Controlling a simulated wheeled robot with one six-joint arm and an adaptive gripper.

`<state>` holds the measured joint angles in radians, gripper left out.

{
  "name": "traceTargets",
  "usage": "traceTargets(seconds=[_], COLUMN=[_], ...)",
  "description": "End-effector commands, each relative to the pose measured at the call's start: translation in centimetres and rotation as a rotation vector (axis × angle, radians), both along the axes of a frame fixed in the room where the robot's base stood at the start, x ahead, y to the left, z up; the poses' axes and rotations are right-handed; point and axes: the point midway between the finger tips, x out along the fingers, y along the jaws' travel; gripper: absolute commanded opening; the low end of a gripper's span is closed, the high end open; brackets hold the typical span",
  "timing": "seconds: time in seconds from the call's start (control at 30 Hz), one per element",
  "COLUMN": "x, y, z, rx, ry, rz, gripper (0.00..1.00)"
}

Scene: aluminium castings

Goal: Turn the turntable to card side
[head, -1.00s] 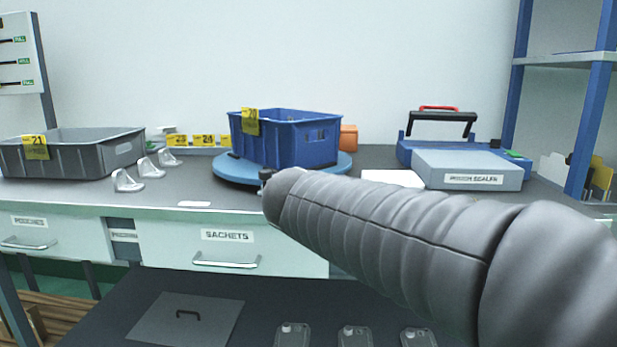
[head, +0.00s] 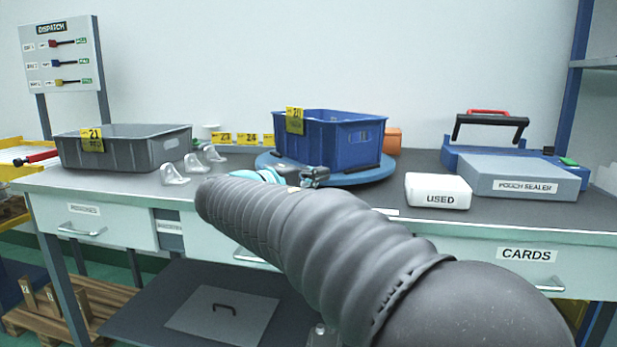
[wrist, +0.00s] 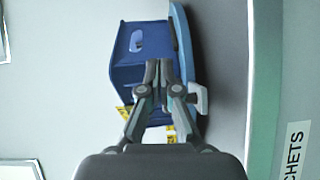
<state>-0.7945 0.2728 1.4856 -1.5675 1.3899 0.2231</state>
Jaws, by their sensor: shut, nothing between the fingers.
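The turntable (head: 383,172) is a flat blue disc on the worktop, left of the pouch sealer. A blue bin (head: 345,145) with a yellow numbered tag (head: 294,120) at its left end stands on it. In the wrist view the disc (wrist: 181,40) shows edge-on beside the bin (wrist: 125,65). My gripper (head: 318,174) is at the disc's front left edge, and my arm hides part of it. In the wrist view my gripper (wrist: 158,72) is shut and empty, its tips overlapping the bin and disc. Contact cannot be told. A pale hooked piece (wrist: 202,97) shows beside the fingers.
A grey bin (head: 125,150) and several pale castings (head: 174,174) stand on the left. A white box marked USED (head: 438,191) and the pouch sealer (head: 520,178) stand on the right. A drawer marked CARDS (head: 527,255) is below. An orange block (head: 392,141) is behind the turntable.

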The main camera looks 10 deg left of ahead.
Motion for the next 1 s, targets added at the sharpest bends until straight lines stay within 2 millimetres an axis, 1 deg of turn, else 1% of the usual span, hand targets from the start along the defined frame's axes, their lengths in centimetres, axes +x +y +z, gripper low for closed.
traceTargets(seconds=[0.03,0.23,0.4,0.53,0.67,1.0], x=[0.9,3.9,4.1,4.3,4.4,4.4], y=[-0.7,-2.8,-5.1,-6.0,-6.4,-6.4], z=[0.0,-0.1,-0.2,-0.4,-0.4,-0.4], rx=[-0.001,0.000,0.000,0.000,0.000,0.000], ry=[0.001,0.002,0.001,0.001,0.001,0.002], rz=[-0.003,-0.003,-0.001,0.000,0.001,0.001], gripper=[0.00,0.00,0.00,0.00,0.00,0.00])
